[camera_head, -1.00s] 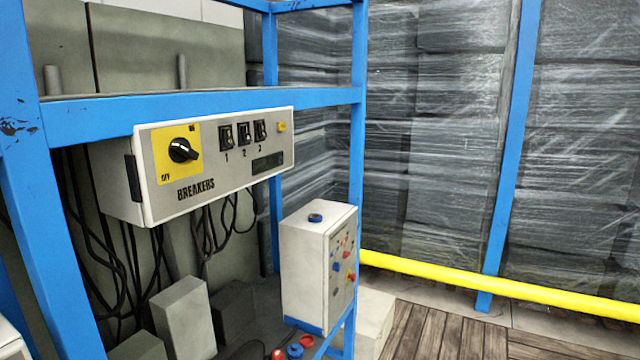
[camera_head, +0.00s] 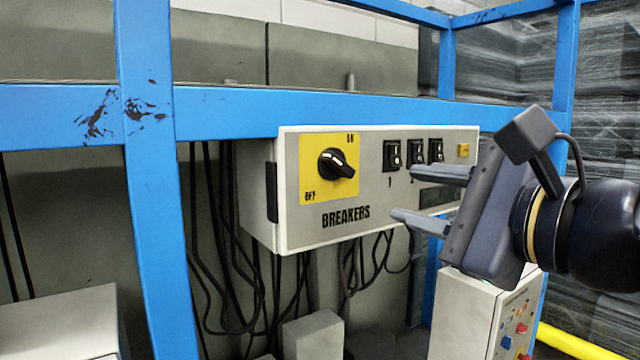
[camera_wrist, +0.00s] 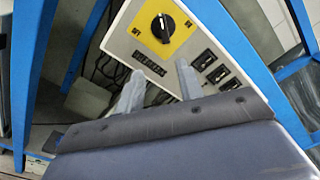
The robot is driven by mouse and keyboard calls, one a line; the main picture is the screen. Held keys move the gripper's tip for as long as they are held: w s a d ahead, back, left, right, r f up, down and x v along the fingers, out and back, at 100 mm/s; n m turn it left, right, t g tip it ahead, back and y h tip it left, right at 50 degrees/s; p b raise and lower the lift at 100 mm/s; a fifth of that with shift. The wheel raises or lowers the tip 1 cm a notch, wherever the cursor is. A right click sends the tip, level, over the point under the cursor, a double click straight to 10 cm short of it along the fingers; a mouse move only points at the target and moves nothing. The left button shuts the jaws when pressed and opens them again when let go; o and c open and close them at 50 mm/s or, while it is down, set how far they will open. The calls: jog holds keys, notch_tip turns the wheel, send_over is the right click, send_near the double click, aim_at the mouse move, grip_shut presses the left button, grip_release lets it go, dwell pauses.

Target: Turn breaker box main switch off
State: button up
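The breaker box (camera_head: 300,222) is a white panel marked BREAKERS, hung under a blue frame beam. Its main switch (camera_head: 338,164) is a black rotary knob on a yellow plate (camera_head: 313,186), with ON at upper right and OFF at lower left. The knob's white mark seems to point to the lower right in the head view; its setting is hard to tell. The knob also shows in the wrist view (camera_wrist: 163,28). My gripper (camera_head: 432,197) is open and empty, in front of the box's right part, to the right of the knob and apart from it.
Three numbered black breakers (camera_head: 392,155) sit right of the knob, partly behind my gripper's finger. A blue post (camera_head: 150,200) stands left of the box. Black cables (camera_head: 365,262) hang below. A white control box (camera_head: 465,310) with coloured buttons stands lower right.

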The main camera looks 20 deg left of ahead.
aim_at(343, 166)
jog(key=shift+y, duration=0.4)
jog(key=p+x, duration=0.1)
jog(key=x, duration=0.2)
jog(key=r+p+x, duration=0.1)
jog(key=x, duration=0.3)
jog(key=p+x, duration=0.1)
jog(key=x, duration=0.3)
jog(key=shift+s+a+r, duration=0.2)
jog(key=shift+a+r, duration=0.05)
jog(key=shift+a, duration=0.05)
grip_shut()
